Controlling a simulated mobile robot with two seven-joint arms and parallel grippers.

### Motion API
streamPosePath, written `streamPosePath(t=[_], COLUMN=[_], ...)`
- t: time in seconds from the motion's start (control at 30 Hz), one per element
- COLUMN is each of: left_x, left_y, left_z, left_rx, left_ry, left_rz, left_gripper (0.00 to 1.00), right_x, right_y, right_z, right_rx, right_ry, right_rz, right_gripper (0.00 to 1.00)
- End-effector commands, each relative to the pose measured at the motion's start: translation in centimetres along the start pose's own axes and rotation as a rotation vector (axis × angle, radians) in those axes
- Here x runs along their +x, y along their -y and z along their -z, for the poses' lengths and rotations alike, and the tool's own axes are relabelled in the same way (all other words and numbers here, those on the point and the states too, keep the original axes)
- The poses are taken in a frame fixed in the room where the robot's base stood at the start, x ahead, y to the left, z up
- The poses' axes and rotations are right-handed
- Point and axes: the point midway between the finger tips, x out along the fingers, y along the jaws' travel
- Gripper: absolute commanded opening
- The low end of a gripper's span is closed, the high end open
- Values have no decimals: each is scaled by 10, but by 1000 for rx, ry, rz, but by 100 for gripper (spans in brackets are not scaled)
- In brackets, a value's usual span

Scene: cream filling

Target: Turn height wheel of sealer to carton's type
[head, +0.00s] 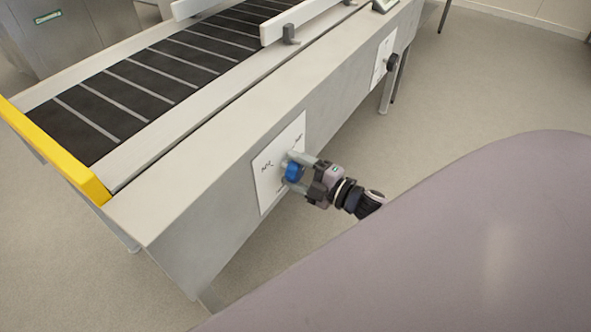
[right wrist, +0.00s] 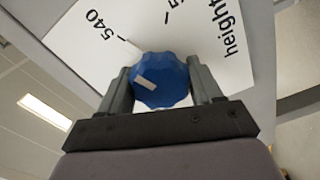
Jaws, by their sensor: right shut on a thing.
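The blue height wheel (head: 293,172) sits on a white dial plate (head: 268,183) on the side of the sealer (head: 225,170). My right gripper (head: 292,168) is at the wheel, shut on it. In the right wrist view the fluted wheel (right wrist: 160,80) is between the two fingers, with a pale pointer mark on its face. The plate (right wrist: 95,45) there shows "540", "height" and a partly hidden label ending in "5". The pointer slants towards the left side of the wheel in that view. My left gripper is not in view. No carton shows.
A conveyor belt (head: 130,85) with pale stripes runs along the sealer's top, with a yellow bar (head: 55,150) at its near end. A second plate with a dark knob (head: 391,62) is farther along the side. The floor (head: 480,80) to the right is clear.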

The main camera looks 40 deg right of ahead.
Motion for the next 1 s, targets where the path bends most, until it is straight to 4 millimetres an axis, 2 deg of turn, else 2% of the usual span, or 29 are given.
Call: streamPosePath(t=[0.27,0.3,0.37,0.73,1.0], left_x=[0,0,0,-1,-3], left_y=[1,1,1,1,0], left_z=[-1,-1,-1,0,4], left_rx=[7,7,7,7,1], left_ry=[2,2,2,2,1], left_rz=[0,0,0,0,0], left_gripper=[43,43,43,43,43], right_x=[-1,-1,-1,-5,-40], right_y=[1,1,1,0,1], right_z=[-1,-1,-1,0,0], right_rx=[0,1,1,2,1], right_ry=[2,2,2,1,2], right_rz=[2,2,2,1,4], right_gripper=[34,71,88,88,88])
